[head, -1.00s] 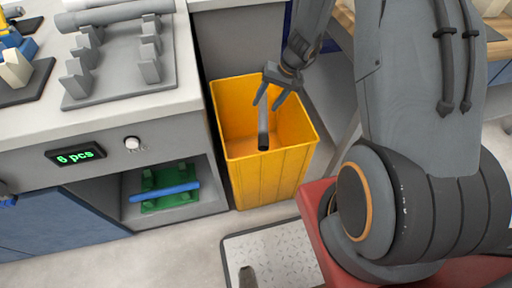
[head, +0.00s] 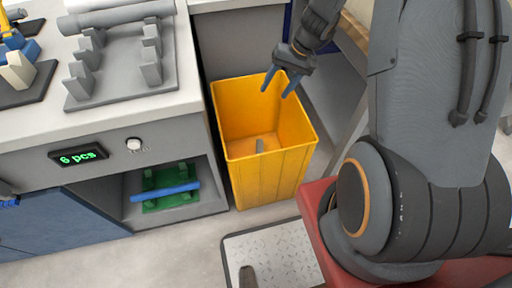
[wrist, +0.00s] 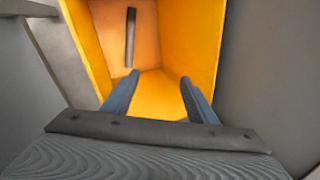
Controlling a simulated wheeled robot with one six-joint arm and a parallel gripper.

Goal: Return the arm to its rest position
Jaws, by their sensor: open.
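My gripper (head: 281,82) is open and empty above the yellow bin (head: 268,180), near its back right rim. In the wrist view my gripper (wrist: 160,96) shows both blue-grey fingers spread, with nothing between them. A dark grey pipe (wrist: 131,38) lies inside the bin, apart from the fingers. In the head view only a small grey part of the pipe (head: 260,145) shows at the bottom of the bin. My arm reaches in from the top right.
A workbench with a grey pipe rack (head: 118,88) stands at the left. A blue pipe (head: 166,192) lies on a green holder (head: 178,204) in the shelf below. A display (head: 78,154) reads "6 pcs". A patterned metal plate (head: 270,255) lies on the floor.

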